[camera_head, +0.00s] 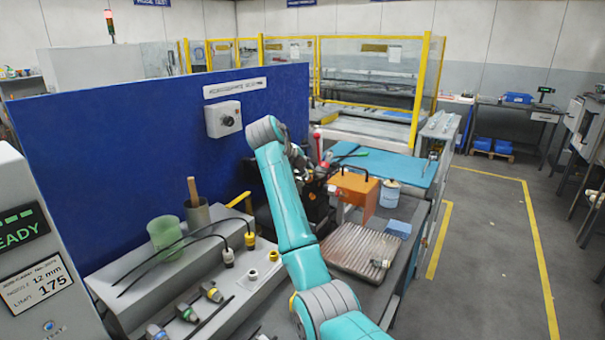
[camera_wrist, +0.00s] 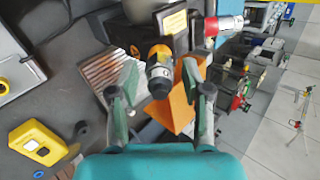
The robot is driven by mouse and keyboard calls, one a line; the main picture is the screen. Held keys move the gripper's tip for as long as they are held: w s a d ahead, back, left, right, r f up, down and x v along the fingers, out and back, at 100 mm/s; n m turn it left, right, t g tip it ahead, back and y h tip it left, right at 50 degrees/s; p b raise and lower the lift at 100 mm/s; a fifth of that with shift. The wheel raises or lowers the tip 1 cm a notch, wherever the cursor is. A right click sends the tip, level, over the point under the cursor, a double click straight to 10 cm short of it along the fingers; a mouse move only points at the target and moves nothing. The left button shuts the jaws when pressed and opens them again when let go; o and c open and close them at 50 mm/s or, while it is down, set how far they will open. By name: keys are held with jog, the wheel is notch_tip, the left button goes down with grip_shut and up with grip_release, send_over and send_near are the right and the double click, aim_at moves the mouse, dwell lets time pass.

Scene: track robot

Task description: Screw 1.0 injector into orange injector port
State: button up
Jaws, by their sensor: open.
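My gripper (camera_wrist: 160,80) is open in the wrist view, its two fingers on either side of a short black cylinder with an orange band (camera_wrist: 159,72). Gaps show between the cylinder and the fingers. I cannot tell whether this cylinder is the injector or a port, and no 1.0 label is readable. An orange box (camera_wrist: 179,112) lies just behind it; the head view shows an orange box with a dark handle (camera_head: 354,189) on the bench. In the head view my gripper is largely hidden among dark parts behind my arm.
A ribbed metal plate (camera_head: 352,250) with a small connector (camera_head: 380,264) lies right of my arm. A blue panel (camera_head: 130,150) rises behind.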

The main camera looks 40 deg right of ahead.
jog(key=n, duration=0.4)
jog(key=shift+n, duration=0.3)
jog(key=n, duration=0.2)
jog(key=shift+n, duration=0.4)
jog(key=shift+n, duration=0.3)
jog(key=n, duration=1.1)
jog(key=shift+n, duration=0.4)
